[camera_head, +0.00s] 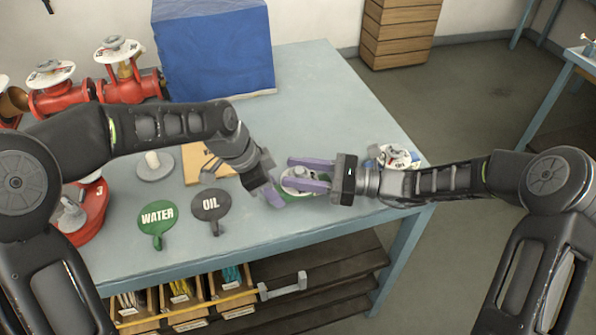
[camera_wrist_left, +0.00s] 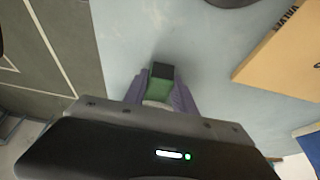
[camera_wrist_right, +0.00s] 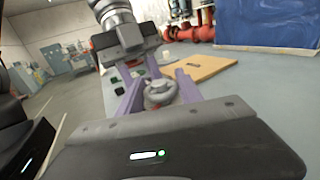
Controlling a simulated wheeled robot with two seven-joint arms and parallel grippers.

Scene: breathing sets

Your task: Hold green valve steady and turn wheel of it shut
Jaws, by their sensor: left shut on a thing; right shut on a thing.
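The green valve sits between my two grippers over the table's right part in the head view, with its pale handwheel (camera_head: 299,181) on top. Its green body (camera_wrist_left: 159,88) with a dark end shows between my left gripper's purple fingers (camera_wrist_left: 160,95). My left gripper (camera_head: 275,193) comes in from the left and is shut on the valve body. My right gripper (camera_head: 308,175) comes in from the right with its purple fingers on both sides of the wheel, and is shut on it. The right wrist view also shows the wheel (camera_wrist_right: 160,92) between the fingers. Most of the body is hidden in the head view.
Another valve with a white wheel (camera_head: 396,156) stands behind my right wrist. WATER (camera_head: 157,220) and OIL (camera_head: 211,207) tags and a tan board (camera_head: 198,165) lie to the left. Red valves (camera_head: 122,80) and a blue box (camera_head: 214,45) stand further back. The table's (camera_head: 330,85) back right is clear.

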